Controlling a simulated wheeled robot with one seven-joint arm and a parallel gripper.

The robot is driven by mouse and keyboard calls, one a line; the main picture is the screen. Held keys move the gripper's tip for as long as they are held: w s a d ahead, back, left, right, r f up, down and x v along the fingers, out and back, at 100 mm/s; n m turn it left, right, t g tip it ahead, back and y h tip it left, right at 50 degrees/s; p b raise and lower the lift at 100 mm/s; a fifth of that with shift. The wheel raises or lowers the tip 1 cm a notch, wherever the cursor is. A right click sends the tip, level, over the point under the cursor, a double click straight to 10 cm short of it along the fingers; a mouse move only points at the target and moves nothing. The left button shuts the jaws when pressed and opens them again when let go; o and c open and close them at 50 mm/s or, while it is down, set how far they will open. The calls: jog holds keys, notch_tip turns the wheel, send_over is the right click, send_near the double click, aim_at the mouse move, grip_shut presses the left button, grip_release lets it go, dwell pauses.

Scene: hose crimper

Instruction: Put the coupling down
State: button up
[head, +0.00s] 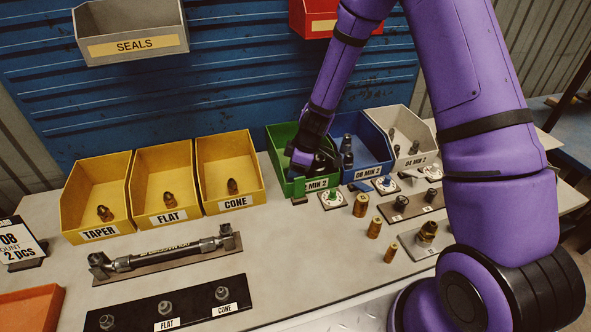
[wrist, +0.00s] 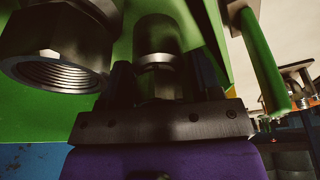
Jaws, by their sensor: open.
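My gripper (head: 308,160) is down inside the green bin (head: 279,140), and my wrist hides much of the bin. In the wrist view my gripper (wrist: 161,85) is open, with a dark metal coupling (wrist: 158,38) standing between or just beyond its two fingers. Whether a finger touches it I cannot tell. A second, larger-looking dark coupling (wrist: 50,45) with a threaded opening is close by on the left, in front of the green bin wall (wrist: 200,30).
A blue bin (head: 372,125) and a grey bin (head: 418,118) stand to the right, three yellow bins (head: 95,185) to the left. Brass fittings (head: 361,204) and small plates lie in front. A hose assembly (head: 165,255) lies on a plate at front left.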

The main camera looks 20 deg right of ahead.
jog(key=s+d+r+m+t, duration=0.1)
jog(key=s+d+r, duration=0.15)
jog(key=r, duration=0.85)
jog(key=s+d+r+m, duration=0.1)
jog(key=s+d+r, duration=0.15)
jog(key=r, duration=0.85)
jog(key=s+d+r+m+t+h, duration=0.1)
jog(key=s+r+m, duration=0.4)
jog(key=s, duration=0.8)
jog(key=s+d+r+m+t+h, duration=0.2)
jog(key=s+d+r+m, duration=0.2)
jog(key=s+r, duration=0.7)
jog(key=shift+s+d+m, duration=0.15)
jog(key=shift+s+m, duration=0.85)
jog(key=shift+m, duration=0.2)
